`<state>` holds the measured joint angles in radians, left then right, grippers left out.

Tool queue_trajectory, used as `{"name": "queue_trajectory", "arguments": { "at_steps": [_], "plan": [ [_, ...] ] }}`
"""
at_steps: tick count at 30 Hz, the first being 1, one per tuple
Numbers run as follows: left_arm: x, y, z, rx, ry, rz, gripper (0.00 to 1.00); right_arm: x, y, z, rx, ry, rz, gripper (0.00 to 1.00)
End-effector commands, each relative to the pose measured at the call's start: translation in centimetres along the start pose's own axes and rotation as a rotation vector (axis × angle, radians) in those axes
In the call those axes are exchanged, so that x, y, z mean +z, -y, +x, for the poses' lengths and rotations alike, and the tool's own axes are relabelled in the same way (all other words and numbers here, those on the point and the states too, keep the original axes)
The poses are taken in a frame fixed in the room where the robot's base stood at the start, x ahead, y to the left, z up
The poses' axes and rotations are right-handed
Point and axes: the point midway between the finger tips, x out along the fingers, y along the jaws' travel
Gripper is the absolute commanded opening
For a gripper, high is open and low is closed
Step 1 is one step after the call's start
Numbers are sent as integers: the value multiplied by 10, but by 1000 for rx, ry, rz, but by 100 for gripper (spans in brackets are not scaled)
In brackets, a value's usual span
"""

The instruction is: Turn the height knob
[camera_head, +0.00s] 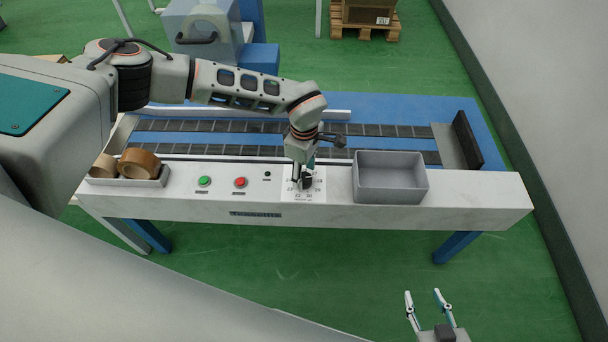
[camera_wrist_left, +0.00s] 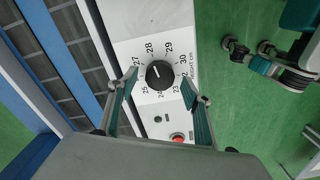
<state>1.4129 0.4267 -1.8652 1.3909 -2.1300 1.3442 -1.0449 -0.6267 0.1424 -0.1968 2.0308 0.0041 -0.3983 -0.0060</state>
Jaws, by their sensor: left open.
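The height knob (camera_head: 307,183) is a round black knob on a white dial plate on the front ledge of the conveyor. In the left wrist view the knob (camera_wrist_left: 159,74) sits in a ring of numbers in the twenties up to 30, beside a "HEIGHT CM" label. My left gripper (camera_head: 303,176) is over the dial, pointing down, and partly hides it. In the left wrist view its open fingers (camera_wrist_left: 158,82) lie on either side of the knob; contact cannot be told. My right gripper (camera_head: 427,297) is open and empty above the floor at the lower right.
A green button (camera_head: 204,181) and a red button (camera_head: 240,182) are left of the dial. A grey bin (camera_head: 390,188) stands to its right. A tray with tape rolls (camera_head: 138,164) is at the far left. The conveyor belt (camera_head: 390,131) runs behind the ledge.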

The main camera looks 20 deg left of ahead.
Motion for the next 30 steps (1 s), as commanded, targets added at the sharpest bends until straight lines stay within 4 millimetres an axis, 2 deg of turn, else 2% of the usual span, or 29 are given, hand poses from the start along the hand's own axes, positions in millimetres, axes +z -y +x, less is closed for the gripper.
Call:
{"name": "queue_trajectory", "arguments": {
  "at_steps": [9, 15, 21, 30],
  "plan": [
    [-1, -1, -66, 4, 0, 0, 49, -2, -1, 0, 2, -3, 1, 40],
    [-1, -1, -94, 3, -1, 0, 49, -2, -1, 0, 2, -4, 1, 40],
    [0, 0, -104, 0, -1, 0, 49, -2, -1, 0, 2, -4, 1, 40],
    [0, 0, -104, 0, -1, -1, 49, -2, -1, 0, 2, -5, 1, 40]
  ]
}}
